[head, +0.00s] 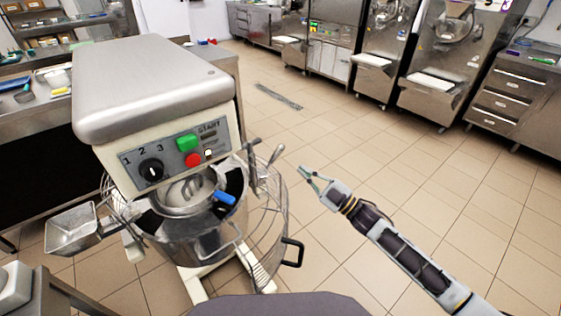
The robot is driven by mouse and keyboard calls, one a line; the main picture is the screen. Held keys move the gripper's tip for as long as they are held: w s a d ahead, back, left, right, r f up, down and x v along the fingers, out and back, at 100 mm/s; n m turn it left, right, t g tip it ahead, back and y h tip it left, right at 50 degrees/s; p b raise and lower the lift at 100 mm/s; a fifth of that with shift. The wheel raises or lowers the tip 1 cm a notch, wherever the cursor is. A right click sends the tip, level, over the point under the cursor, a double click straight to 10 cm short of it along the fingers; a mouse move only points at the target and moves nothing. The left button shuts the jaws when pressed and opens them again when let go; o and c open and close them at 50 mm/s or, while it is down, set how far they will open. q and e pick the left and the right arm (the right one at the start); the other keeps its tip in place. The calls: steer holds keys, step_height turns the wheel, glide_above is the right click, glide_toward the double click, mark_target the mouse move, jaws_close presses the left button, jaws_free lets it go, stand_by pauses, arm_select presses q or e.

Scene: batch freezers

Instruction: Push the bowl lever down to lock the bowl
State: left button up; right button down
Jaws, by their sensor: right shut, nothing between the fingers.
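A large planetary mixer (150,85) stands at the left in the head view. A blue-gripped lever (225,198) shows at the front of the bowl. Two metal levers (253,160) stick up on the mixer's right side; I cannot tell which of these is the bowl lever. My right gripper (308,174) is shut and empty, in the air to the right of the guard and apart from the mixer. My left gripper is not in view.
The guard's black handle (293,252) juts out to the right. A steel chute (72,230) hangs at the mixer's left. Worktables stand at the left, and steel machines (440,75) line the back. The tiled floor (400,150) between is clear.

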mark_target(280, 153)
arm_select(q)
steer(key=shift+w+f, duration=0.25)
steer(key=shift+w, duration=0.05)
arm_select(e)
steer(key=shift+s+a+r+n+g+y, duration=0.7)
steer(key=shift+s+r+n, duration=0.15)
steer(key=shift+r, duration=0.1)
steer(key=shift+w, duration=0.1)
steer(key=x, duration=0.3)
steer(key=w+x, duration=0.1)
steer(key=x, duration=0.2)
steer(key=f+x, duration=0.1)
steer(key=x, duration=0.2)
steer(key=shift+w+d, duration=0.1)
steer(key=shift+w, duration=0.15)
steer(key=shift+w+d+f+b, duration=0.4)
steer(key=shift+w+f, duration=0.15)
steer(key=shift+f, duration=0.15)
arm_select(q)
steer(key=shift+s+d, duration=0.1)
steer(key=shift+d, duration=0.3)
arm_select(e)
steer(key=shift+d+f, duration=0.1)
